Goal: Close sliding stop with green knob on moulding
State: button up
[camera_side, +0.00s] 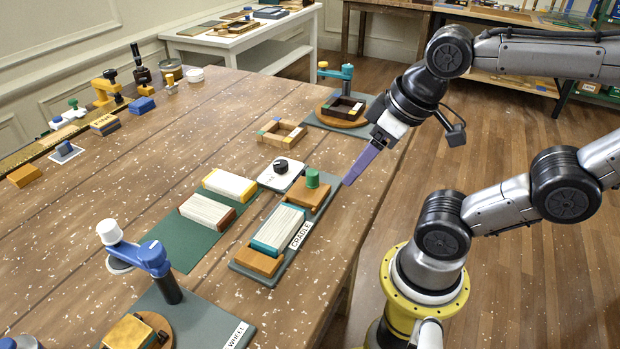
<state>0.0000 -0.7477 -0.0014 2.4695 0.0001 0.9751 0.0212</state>
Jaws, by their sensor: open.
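The cradle (240,268) is a grey plate with a CRADLE label, lying near the table's right edge. A wooden fixed block (257,263) stands at its near end. A moulding piece (278,229), white ribbed on top with teal sides, lies in the middle. The sliding stop (322,194) is a wooden block with a green knob (312,178) at the far end; whether it touches the moulding is hard to tell. My gripper (348,182), with purple fingers, is open and empty, just right of the stop, pointing down-left, apart from the knob.
A white plate with a black dial (281,166) sits directly left of the stop. A green mat (185,240) holds two more mouldings (229,185). A wooden frame (282,132) lies beyond the dial.

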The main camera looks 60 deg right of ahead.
jog(key=w+d+r+m+g, duration=0.1)
jog(key=w+r+m+g, duration=0.1)
jog(key=w+r+g, duration=0.3)
send_over(312, 172)
jog(key=shift+m, duration=0.4)
notch_tip(312, 172, down, 13)
jog(key=shift+f, duration=0.2)
grip_shut()
jog(key=shift+r, duration=0.1)
dwell(1.3)
